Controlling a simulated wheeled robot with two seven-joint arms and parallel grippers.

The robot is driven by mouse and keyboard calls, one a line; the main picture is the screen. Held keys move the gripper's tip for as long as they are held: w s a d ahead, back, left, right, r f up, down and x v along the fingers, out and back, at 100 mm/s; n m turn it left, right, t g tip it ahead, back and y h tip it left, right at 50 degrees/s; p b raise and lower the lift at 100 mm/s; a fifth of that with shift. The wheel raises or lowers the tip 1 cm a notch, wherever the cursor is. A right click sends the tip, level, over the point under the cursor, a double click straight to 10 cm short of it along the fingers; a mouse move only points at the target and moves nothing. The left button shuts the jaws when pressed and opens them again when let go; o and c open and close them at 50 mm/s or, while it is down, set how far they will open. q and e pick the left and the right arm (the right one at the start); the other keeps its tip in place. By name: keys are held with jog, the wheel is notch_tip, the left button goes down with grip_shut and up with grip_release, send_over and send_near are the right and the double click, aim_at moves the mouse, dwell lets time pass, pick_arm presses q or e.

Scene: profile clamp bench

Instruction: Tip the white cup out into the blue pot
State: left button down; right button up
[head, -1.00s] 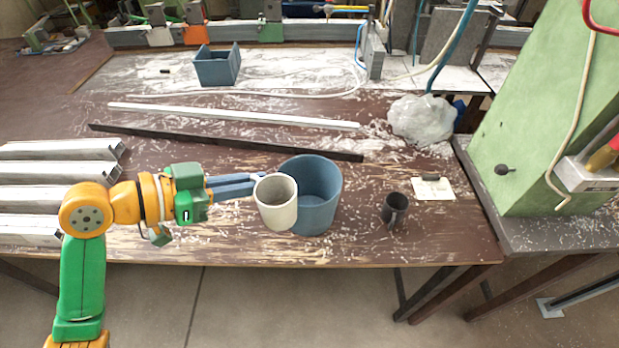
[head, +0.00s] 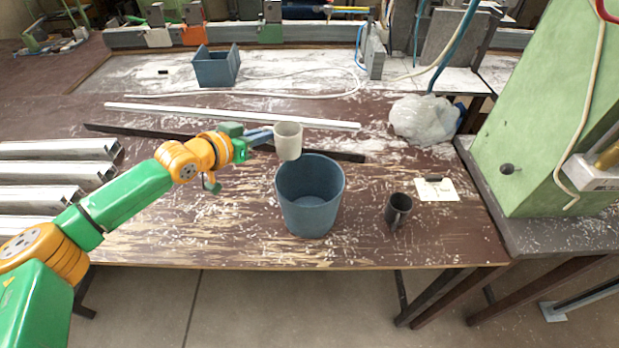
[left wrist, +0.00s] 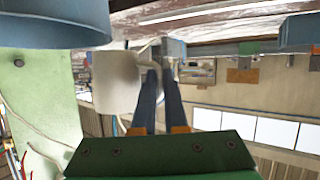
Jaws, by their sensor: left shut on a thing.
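The white cup (head: 288,144) is held by my left gripper (head: 268,137), which is shut on its left side. The cup looks roughly upright, its rim at the top, and I cannot make out any contents. It is raised at the far rim of the blue pot (head: 310,205), slightly left of the pot's middle. The pot stands upright on the brown bench, and its visible inside looks empty. In the left wrist view the cup (left wrist: 116,82) is at the fingertips and the pot (left wrist: 55,22) is at the upper left. My right gripper is not in view.
A dark mug (head: 398,210) stands right of the pot, near a small white card (head: 436,190). A white bar (head: 230,116) and a dark bar (head: 130,131) lie behind. Metal profiles (head: 50,172) lie at left. A plastic bag (head: 423,120) is at back right.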

pick_arm(q)
jog(key=w+a+f+n+t+y+b, duration=0.1)
jog(key=w+a+f+b, duration=0.1)
jog(key=a+f+b, duration=0.2)
notch_tip(320, 180, down, 2)
jog(key=shift+w+a+f+b, duration=0.2)
jog(key=shift+w+a+b, duration=0.1)
jog(key=shift+a+b, duration=0.1)
